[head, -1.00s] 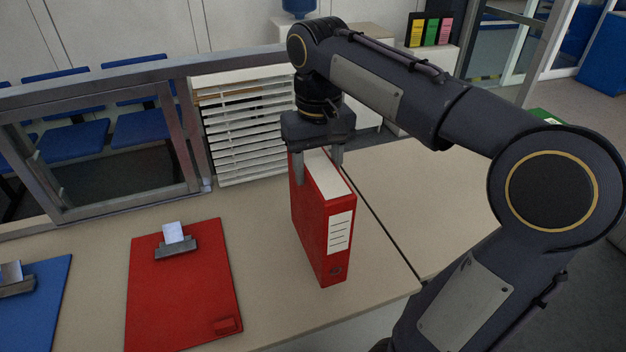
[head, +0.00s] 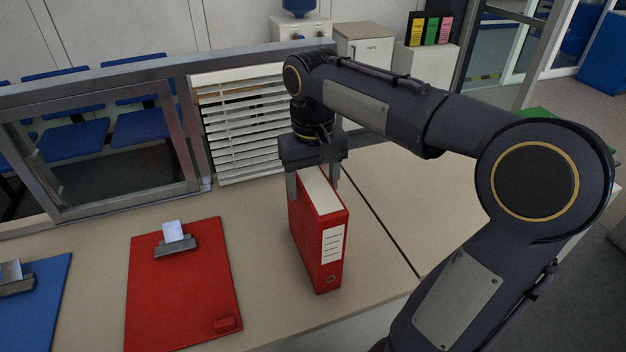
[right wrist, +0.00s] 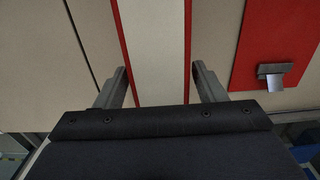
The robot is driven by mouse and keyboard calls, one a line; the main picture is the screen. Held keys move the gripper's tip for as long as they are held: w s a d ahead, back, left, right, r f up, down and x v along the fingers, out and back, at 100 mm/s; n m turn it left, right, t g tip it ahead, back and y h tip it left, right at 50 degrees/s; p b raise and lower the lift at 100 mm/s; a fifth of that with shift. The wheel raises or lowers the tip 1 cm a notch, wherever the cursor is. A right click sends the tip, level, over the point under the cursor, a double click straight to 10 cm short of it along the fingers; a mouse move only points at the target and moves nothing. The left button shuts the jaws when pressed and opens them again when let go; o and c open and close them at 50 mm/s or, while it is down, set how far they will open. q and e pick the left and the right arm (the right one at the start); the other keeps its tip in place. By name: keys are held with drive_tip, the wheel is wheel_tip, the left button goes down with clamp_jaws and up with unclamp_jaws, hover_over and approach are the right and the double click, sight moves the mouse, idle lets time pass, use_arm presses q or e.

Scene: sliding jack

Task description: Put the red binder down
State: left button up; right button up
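The red binder (head: 319,240) stands upright at the right part of the counter, its white label facing the front. In the right wrist view the binder's pale top with red edges (right wrist: 157,50) runs between the two fingers of my right gripper (right wrist: 160,75). The binder's bottom is at or just above the counter; I cannot tell whether it touches. My left gripper is not in view.
A red clipboard (head: 185,285) lies left of the binder and a blue clipboard (head: 38,305) farther left. A window frame (head: 110,150) and white slatted blind (head: 245,125) stand behind. A dark seam (head: 380,220) crosses the beige counter (head: 270,310) right of the binder.

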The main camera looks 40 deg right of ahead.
drive_tip(key=shift+o, duration=0.6)
drive_tip(key=shift+r, duration=0.1)
drive_tip(key=shift+r, duration=0.25)
use_arm(q)
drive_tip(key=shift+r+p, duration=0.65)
drive_tip(key=shift+p, duration=0.05)
use_arm(e)
wheel_tip(320, 180, up, 12)
drive_tip(key=shift+f, duration=0.15)
